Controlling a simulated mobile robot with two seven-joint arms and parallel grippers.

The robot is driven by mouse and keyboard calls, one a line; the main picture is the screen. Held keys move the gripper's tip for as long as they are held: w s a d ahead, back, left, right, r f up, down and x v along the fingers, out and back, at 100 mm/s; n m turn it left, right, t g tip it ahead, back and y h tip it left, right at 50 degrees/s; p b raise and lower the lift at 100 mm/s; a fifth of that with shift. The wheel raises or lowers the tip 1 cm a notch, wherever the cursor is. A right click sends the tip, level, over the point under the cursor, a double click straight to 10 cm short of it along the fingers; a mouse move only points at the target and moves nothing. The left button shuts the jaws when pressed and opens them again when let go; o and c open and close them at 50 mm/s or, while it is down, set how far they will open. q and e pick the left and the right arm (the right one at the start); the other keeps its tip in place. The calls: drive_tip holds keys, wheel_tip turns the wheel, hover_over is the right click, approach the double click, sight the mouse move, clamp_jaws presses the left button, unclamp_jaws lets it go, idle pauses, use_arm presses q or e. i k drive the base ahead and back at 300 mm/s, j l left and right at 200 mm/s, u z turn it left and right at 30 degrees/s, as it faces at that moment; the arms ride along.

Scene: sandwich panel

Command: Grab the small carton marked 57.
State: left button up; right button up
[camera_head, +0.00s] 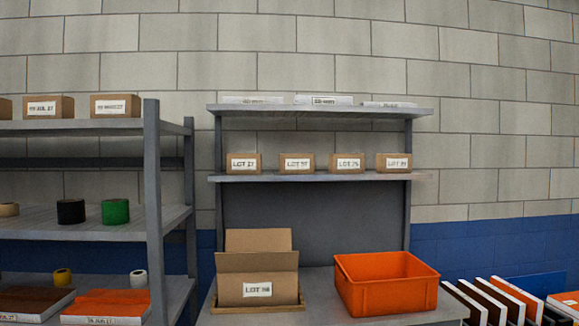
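A row of small brown cartons with white LOT labels stands on the middle shelf (320,178) of the centre rack. The leftmost carton (244,163) seems to read LOT 27. The second carton (297,163) seems to read LOT 57, though its digits are blurred. The third carton (347,163) seems to read LOT 75. The label of the rightmost carton (394,163) is too blurred to be sure of. The cartons stand upright with small gaps between them. Neither of my grippers is in view.
Below stand an open carton (257,279) on a tray and an orange crate (387,283). Flat white packs (323,100) lie on the top shelf. A left rack (152,210) holds cartons and tape rolls. Upright panels (490,300) stand at lower right.

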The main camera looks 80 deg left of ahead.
sight(288, 164)
drive_tip(key=k+j+u, duration=0.1)
drive_tip(key=u, duration=2.05)
drive_tip(key=i+j, duration=0.05)
